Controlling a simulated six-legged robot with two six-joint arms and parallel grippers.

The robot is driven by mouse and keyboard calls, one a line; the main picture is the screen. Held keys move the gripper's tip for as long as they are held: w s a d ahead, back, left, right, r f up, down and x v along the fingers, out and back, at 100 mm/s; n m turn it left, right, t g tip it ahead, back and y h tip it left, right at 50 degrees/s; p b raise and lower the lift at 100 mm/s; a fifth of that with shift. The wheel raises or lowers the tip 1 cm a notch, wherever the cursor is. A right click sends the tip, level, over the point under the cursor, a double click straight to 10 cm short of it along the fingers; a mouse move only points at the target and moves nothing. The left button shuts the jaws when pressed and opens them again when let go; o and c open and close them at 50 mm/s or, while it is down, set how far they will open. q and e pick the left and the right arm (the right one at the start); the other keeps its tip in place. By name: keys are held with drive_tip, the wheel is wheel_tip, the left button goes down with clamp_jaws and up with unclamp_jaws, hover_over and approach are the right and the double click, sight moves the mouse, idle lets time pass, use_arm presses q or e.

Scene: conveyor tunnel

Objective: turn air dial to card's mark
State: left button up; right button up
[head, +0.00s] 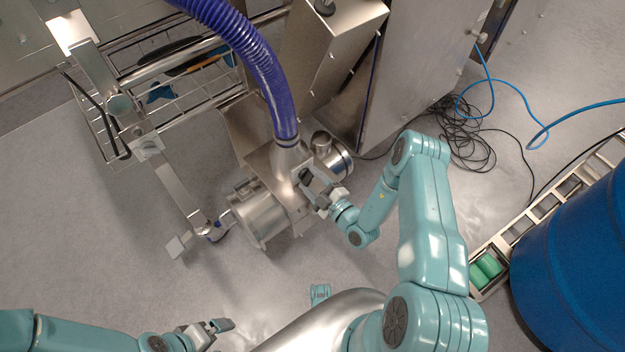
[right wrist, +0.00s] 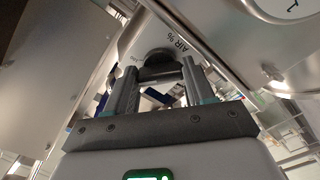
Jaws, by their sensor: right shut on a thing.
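The air dial is a dark round knob (right wrist: 160,66) in the right wrist view, on a metal face lettered "AIR %" (right wrist: 181,44). My right gripper (right wrist: 162,80) is shut on it, one finger on each side. In the head view my right gripper (head: 312,190) reaches the front of the steel machine (head: 284,184) below the purple hose, and its fingers largely hide the dial. The dial's pointer and scale are too small or hidden to read. I cannot make out the card. My left gripper (head: 213,329) is low in the head view, away from the machine; its jaw opening is unclear.
A purple ribbed hose (head: 246,45) runs into the machine's top. A wire rack (head: 165,95) stands at the upper left. Steel cabinets stand behind. Cables (head: 465,140) lie on the floor at right, near a blue drum (head: 580,265). The floor at left is mostly clear.

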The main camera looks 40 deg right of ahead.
drive_tip(key=n, duration=0.4)
drive_tip(key=shift+p, duration=0.35)
drive_tip(key=shift+n, duration=1.8)
drive_tip(key=o, duration=1)
drive_tip(key=shift+o, duration=0.2)
drive_tip(key=shift+s+f, duration=0.1)
drive_tip(key=shift+s, duration=0.05)
